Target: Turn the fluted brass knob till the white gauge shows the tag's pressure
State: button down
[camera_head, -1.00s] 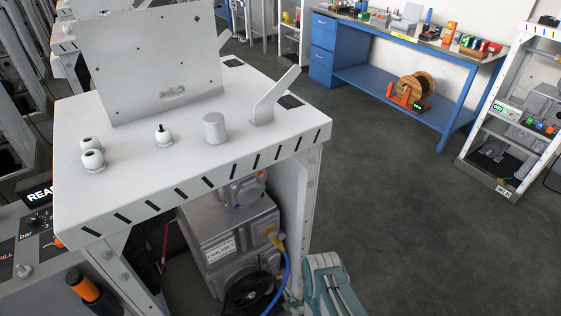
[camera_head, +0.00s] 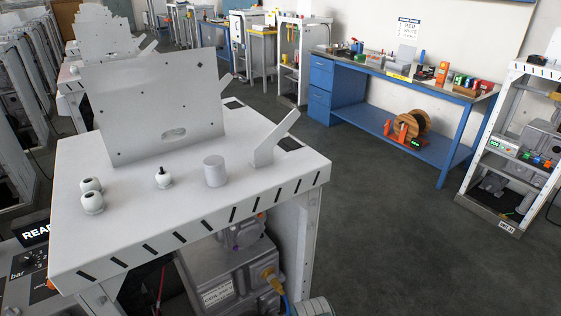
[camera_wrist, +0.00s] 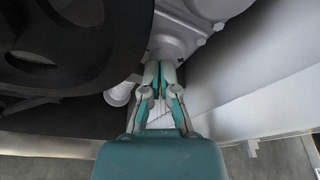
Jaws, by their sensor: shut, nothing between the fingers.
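My gripper (camera_wrist: 160,78) shows in the wrist view with its teal and grey fingers drawn together, empty. Its tips are close under a pale grey machine housing (camera_wrist: 175,38), beside a large black wheel (camera_wrist: 75,45); I cannot tell whether they touch. In the head view, a yellow-brass fitting (camera_head: 268,274) with a blue line sits on the grey pump (camera_head: 222,270) under the white bench; I cannot tell whether it is the fluted knob. No white gauge face and no readable pressure tag can be made out in either view.
The white bench (camera_head: 130,215) carries an upright plate (camera_head: 155,110), a grey cylinder (camera_head: 214,171) and white ball-shaped posts. A sign (camera_head: 36,233) and panel are at far left. A blue workbench (camera_head: 345,100) stands behind.

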jog(key=shift+w+d+f, duration=0.1)
jog(key=shift+d+f, duration=0.1)
jog(key=shift+f, duration=0.05)
dwell(1.0)
jog(key=shift+r, duration=0.1)
jog(key=shift+a+r, duration=0.15)
jog(key=shift+r, duration=0.1)
jog(key=f+v, duration=0.1)
jog(key=v, duration=0.5)
jog(key=shift+d+f, duration=0.15)
jog(key=shift+d, duration=0.2)
jog(key=shift+w+a+n+g+y, duration=0.3)
jog(key=shift+w+n, duration=0.7)
jog(key=shift+n, duration=1.2)
jog(key=shift+w+a+n+g+y, duration=0.15)
jog(key=shift+w+a+n, duration=0.25)
jog(key=shift+w+n, duration=1.2)
jog(key=shift+w+a+n+g+y, duration=0.15)
jog(key=shift+w+a+n+y, duration=0.15)
jog(key=shift+n, duration=2.5)
